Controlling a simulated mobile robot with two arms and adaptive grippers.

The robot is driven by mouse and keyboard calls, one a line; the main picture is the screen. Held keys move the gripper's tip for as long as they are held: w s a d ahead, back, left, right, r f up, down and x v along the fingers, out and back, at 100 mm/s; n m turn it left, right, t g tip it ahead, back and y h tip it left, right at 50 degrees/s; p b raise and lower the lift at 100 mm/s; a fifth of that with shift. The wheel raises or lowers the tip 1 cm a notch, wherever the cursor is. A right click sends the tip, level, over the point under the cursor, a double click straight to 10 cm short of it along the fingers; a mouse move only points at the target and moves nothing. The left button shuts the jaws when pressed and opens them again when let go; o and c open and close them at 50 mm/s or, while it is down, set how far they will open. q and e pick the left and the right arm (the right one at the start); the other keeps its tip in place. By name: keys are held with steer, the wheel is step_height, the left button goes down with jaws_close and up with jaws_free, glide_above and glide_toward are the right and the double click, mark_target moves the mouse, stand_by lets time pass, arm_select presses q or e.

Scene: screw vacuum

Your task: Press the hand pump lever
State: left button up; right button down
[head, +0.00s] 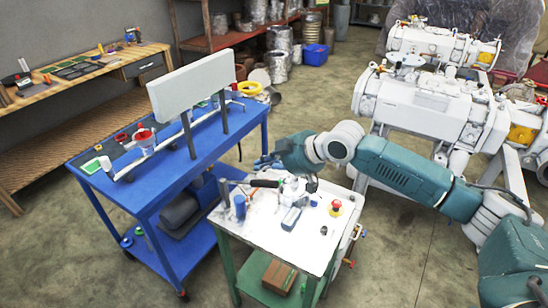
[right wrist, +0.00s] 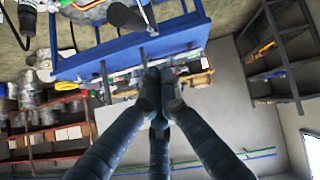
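The hand pump lever (head: 265,183), a dark bar, lies roughly level over the top of the small white-topped cart. Its pump body is among small parts on that cart and is hard to make out. My right gripper (head: 264,160) is just above and behind the lever in the head view, apart from it as far as I can tell. In the right wrist view its fingers (right wrist: 160,76) converge with their tips together and nothing visible between them. The lever cannot be clearly identified in that view. My left gripper is not in view.
The white-topped cart (head: 307,248) has a green frame and carries a red knob (head: 336,205) and a blue cylinder (head: 240,206). A blue cart (head: 150,205) with a white panel (head: 190,84) stands close on the left. White machinery (head: 425,105) stands behind right.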

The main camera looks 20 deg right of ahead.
mark_target(264, 186)
steer(key=f, duration=0.1)
steer(key=f+p, duration=0.1)
steer(key=f, duration=0.1)
steer(key=w+f+p, duration=0.1)
steer(key=f, duration=0.1)
steer(key=shift+d+f, duration=0.15)
steer(key=shift+d, duration=0.05)
